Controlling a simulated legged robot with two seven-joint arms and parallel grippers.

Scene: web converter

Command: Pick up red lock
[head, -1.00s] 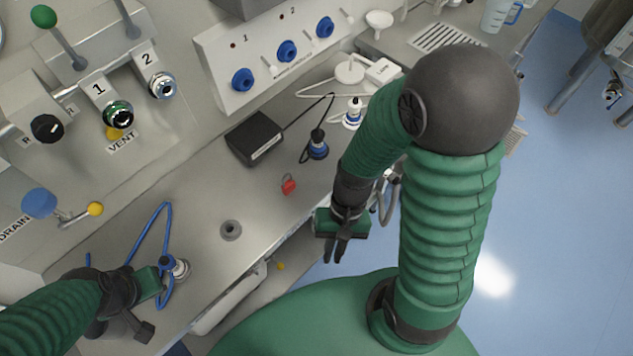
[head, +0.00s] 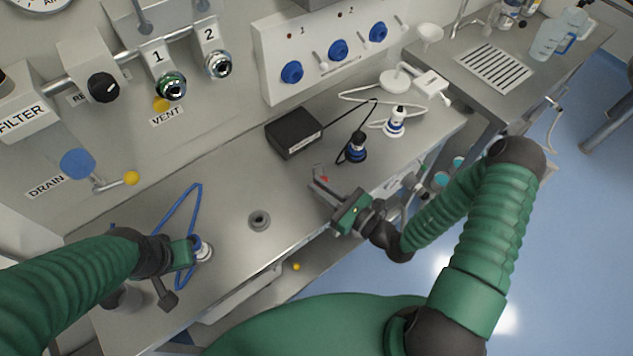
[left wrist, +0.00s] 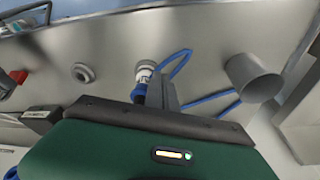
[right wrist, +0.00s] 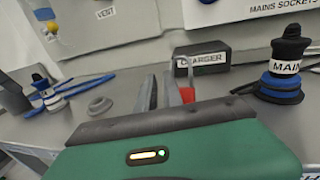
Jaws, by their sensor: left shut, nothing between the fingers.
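The red lock (head: 323,178) is on the steel worktop, mostly hidden by my right gripper's fingers in the head view. In the right wrist view the red lock (right wrist: 187,95) shows just right of the right-hand finger, partly covered by it. My right gripper (head: 322,190) reaches in over the worktop's front edge. Its fingers (right wrist: 160,93) are apart, with the lock beside them rather than clearly between them; contact cannot be told. My left gripper (left wrist: 162,92) is shut and empty beside a blue and white plug (left wrist: 146,72). The lock (left wrist: 17,77) also shows at the left wrist view's left edge.
A black charger box (head: 294,132) stands behind the lock. A black and blue plug (head: 356,148) stands to its right. A grey ring (head: 259,220) lies left of the right gripper. A blue cable (head: 181,222) loops near the left gripper.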

